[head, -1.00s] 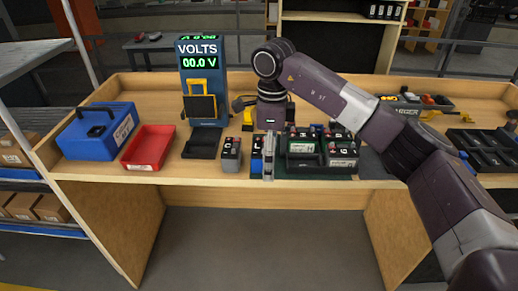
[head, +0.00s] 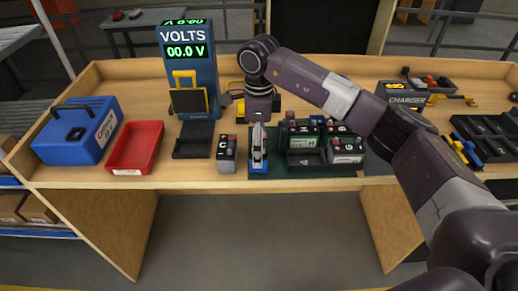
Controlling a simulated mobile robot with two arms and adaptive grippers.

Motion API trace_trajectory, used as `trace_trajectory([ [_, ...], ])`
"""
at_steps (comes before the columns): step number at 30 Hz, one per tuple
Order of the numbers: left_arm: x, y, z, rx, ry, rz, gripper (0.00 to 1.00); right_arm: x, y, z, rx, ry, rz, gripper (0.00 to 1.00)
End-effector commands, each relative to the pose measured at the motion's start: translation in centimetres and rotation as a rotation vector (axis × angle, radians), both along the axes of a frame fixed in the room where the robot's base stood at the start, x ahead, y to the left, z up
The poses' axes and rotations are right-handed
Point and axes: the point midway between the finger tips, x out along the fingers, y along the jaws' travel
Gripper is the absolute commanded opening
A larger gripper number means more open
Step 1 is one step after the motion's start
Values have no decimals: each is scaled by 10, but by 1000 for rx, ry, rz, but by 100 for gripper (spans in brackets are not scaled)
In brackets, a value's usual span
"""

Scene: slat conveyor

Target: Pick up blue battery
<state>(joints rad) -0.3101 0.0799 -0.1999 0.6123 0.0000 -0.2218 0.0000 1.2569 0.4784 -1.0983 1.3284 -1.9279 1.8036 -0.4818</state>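A blue battery (head: 259,170) stands at the left end of the green mat (head: 310,170), mostly hidden by my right gripper. My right gripper (head: 259,160) comes down from above, with its grey fingers in front of the battery. Blue shows low down on both sides of the near finger. I cannot tell whether the fingers are closed on it. A grey battery marked C (head: 228,154) stands just to the left, close to the gripper. My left gripper is not in view.
Several dark and green batteries (head: 303,131) crowd the mat to the right. A voltmeter (head: 188,70), red tray (head: 136,147) and blue box (head: 77,130) stand left. A charger (head: 405,97) and black rack (head: 487,130) are right.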

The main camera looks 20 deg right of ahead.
Motion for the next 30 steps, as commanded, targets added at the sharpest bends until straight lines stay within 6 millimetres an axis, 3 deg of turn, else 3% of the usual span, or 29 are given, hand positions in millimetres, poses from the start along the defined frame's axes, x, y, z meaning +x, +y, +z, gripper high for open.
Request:
trace_trajectory([
  [1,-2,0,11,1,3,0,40,-1,-1,-5,0,6,-2,86],
  [6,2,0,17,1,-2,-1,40,-1,-1,-28,-1,4,-1,86],
  [15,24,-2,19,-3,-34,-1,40,0,-1,-34,0,0,-1,86],
  [30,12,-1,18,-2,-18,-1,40,1,-1,-33,0,0,-1,33],
])
